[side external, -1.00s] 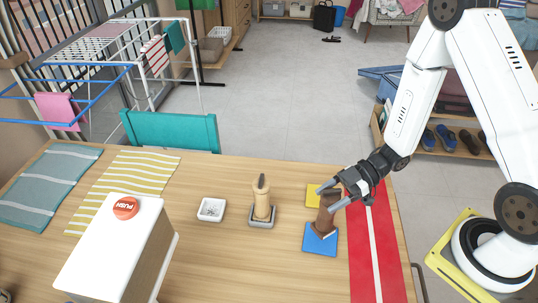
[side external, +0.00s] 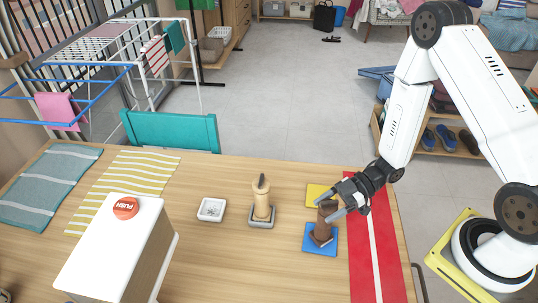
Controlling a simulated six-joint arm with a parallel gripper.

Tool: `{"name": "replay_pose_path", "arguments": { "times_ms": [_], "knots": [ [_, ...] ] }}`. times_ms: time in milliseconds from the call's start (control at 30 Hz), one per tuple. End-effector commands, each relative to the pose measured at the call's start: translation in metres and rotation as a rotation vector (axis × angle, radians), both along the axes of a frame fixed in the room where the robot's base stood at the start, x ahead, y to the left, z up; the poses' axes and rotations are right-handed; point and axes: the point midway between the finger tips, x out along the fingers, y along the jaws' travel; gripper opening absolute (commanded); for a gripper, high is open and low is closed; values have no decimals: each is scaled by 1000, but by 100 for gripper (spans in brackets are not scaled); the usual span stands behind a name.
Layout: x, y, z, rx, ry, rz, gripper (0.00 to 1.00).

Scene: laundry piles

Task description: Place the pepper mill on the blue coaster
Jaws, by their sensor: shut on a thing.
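The dark brown pepper mill (side external: 323,229) is at the blue coaster (side external: 331,246), on the right part of the table. It looks tilted, with its lower end over the coaster; I cannot tell whether its base touches fully. My gripper (side external: 326,208) reaches in from the right and is shut on the mill's upper part. The fingers hide some of the mill's top.
A yellow coaster (side external: 315,192) lies just behind the blue one. A pale wooden mill-like object (side external: 262,200) stands on a grey coaster (side external: 260,223) to the left. A small white dish (side external: 212,209), a white box with a red button (side external: 126,208) and a red runner (side external: 366,265) are also there.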

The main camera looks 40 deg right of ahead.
Motion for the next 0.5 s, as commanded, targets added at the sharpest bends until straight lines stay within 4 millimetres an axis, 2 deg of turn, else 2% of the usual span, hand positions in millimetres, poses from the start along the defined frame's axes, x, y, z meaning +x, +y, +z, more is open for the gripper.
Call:
{"name": "replay_pose_path", "arguments": {
  "times_ms": [333, 367, 433, 467, 500],
  "knots": [
    [0, 0, -3, 1, 0, 0, 0],
    [0, 0, -3, 0, 0, 0, 74],
    [0, 0, -3, 0, 0, 0, 96],
    [0, 0, -3, 0, 0, 0, 100],
    [0, 0, -3, 0, 0, 0, 100]
  ]
}}
